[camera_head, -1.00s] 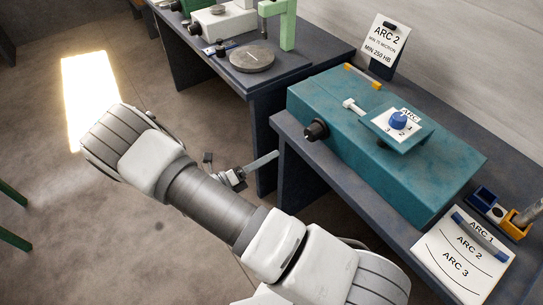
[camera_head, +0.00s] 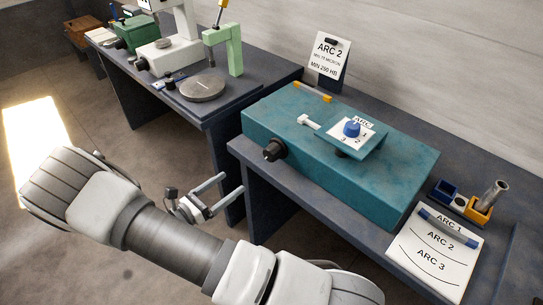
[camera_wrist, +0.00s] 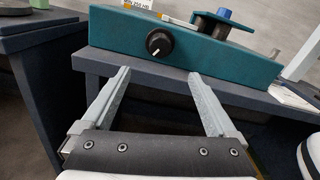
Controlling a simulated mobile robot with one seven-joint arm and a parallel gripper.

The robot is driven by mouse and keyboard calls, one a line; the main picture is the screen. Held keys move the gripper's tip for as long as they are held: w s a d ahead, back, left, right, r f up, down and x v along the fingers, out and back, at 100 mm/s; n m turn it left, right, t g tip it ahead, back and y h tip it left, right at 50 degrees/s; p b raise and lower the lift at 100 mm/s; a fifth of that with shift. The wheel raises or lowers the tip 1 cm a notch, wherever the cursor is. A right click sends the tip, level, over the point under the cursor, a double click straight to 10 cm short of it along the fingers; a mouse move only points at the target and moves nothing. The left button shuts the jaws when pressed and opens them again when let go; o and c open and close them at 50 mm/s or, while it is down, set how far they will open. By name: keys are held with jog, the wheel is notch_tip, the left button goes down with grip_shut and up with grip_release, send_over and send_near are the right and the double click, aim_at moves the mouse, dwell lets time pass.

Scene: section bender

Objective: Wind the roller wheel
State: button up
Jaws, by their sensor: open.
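The teal bender box (camera_head: 340,160) stands on a dark bench. A black round knob or wheel (camera_head: 275,150) sticks out of its near-left end. In the wrist view the knob (camera_wrist: 159,42) shows a white mark on its face. A blue dial (camera_head: 352,128) sits on a white plate marked ARC with numbers, on a raised teal bracket. My gripper (camera_head: 231,183) is open and empty, in front of the bench and short of the knob. In the wrist view the knob lies beyond the gap between my fingers (camera_wrist: 158,73), a little above the fingertips.
The bench edge (camera_wrist: 240,95) crosses just beyond my fingers. An ARC 2 sign (camera_head: 328,58) stands behind the box. Another bench (camera_head: 262,90) holds a green stand (camera_head: 234,52).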

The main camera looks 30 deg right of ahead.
aim_at(267, 156)
jog(key=w+d+m, duration=0.2)
jog(key=d+m, duration=0.1)
jog(key=d, duration=0.2)
jog(key=w+d+m, duration=0.1)
jog(key=d+m, duration=0.3)
jog(key=d, duration=0.2)
jog(key=w+d+m+b, duration=0.1)
jog(key=w+d+m, duration=0.1)
jog(key=d+m, duration=0.2)
jog(key=shift+x, duration=0.85)
jog(key=shift+w, duration=0.1)
jog(key=shift+r, duration=0.1)
jog(key=c, duration=1.4)
jog(key=shift+o, duration=0.2)
jog(key=shift+n, duration=0.3)
